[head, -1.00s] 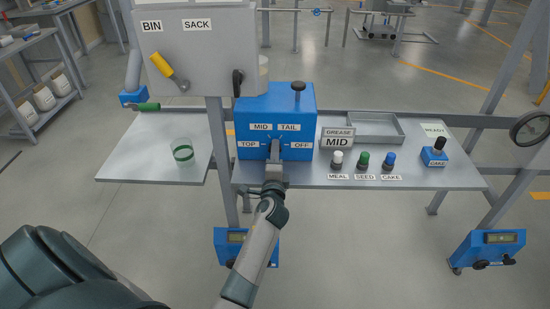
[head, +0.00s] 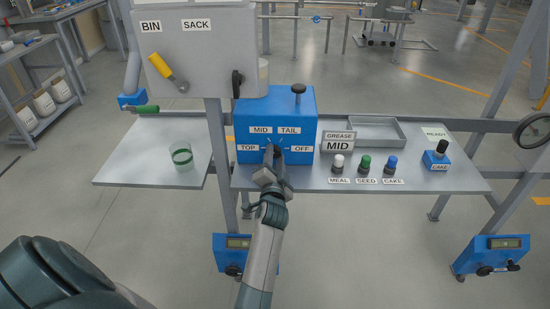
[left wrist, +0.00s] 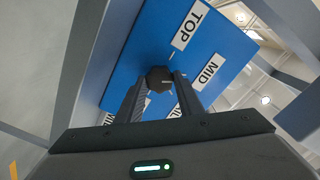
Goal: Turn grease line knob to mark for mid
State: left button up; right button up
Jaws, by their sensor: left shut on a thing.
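The blue grease box (head: 302,103) stands on the grey bench, with labels TOP, MID, TAIL and OFF on its front. It also fills much of the left wrist view (left wrist: 150,50). The dark grease line knob (left wrist: 159,78) sits on that face, with a small pale mark on it; the direction it points is hard to tell. The MID label (left wrist: 210,70) is right of the knob there, and TOP is above. My left gripper (head: 272,155) is shut on the knob, a finger on each side, and hides it in the head view. My right gripper is not in view.
A GREASE MID sign (head: 338,141) stands right of the box. White, green and blue knobs (head: 363,163) and a grey tray (head: 375,130) are further right. A grey panel (head: 200,60) with a yellow lever hangs above left. A green-banded glass (head: 181,156) stands on the left shelf.

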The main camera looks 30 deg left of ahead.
pick_arm(q)
jog(key=shift+f, duration=0.1)
dwell(0.3)
jog(key=o, duration=1.1)
jog(key=shift+c, duration=0.2)
jog(key=shift+s, duration=0.15)
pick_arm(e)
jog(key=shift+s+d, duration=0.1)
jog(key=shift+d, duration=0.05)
